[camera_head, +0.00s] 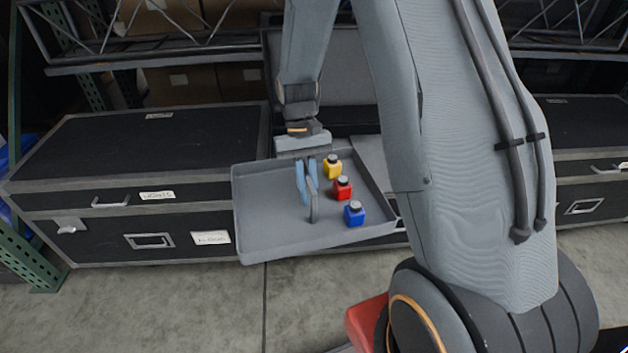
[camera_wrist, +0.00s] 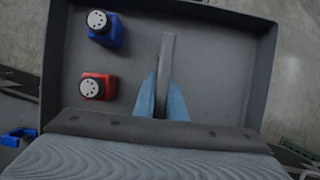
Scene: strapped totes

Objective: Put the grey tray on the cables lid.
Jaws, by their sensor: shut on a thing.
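The grey tray (camera_head: 265,220) hangs in the air in front of the black cases, looking slightly tilted. My gripper (camera_head: 308,188) is shut on the tray's upright grey handle (camera_head: 314,208); the wrist view shows the blue fingers (camera_wrist: 163,98) on both sides of the handle (camera_wrist: 167,60). A yellow bottle (camera_head: 332,168), a red bottle (camera_head: 342,188) and a blue bottle (camera_head: 354,213) stand upright in the tray, right of the handle. The left black case has a closed lid (camera_head: 150,145) with a small label (camera_head: 158,195). I cannot read surely which lid says cables.
A case behind the tray has its dark lid raised (camera_head: 340,70); its inside is mostly hidden. Another black case (camera_head: 580,130) stands at right. Shelf beams (camera_head: 180,50) cross above the cases. The left lid's top is bare. Concrete floor (camera_head: 170,300) is clear in front.

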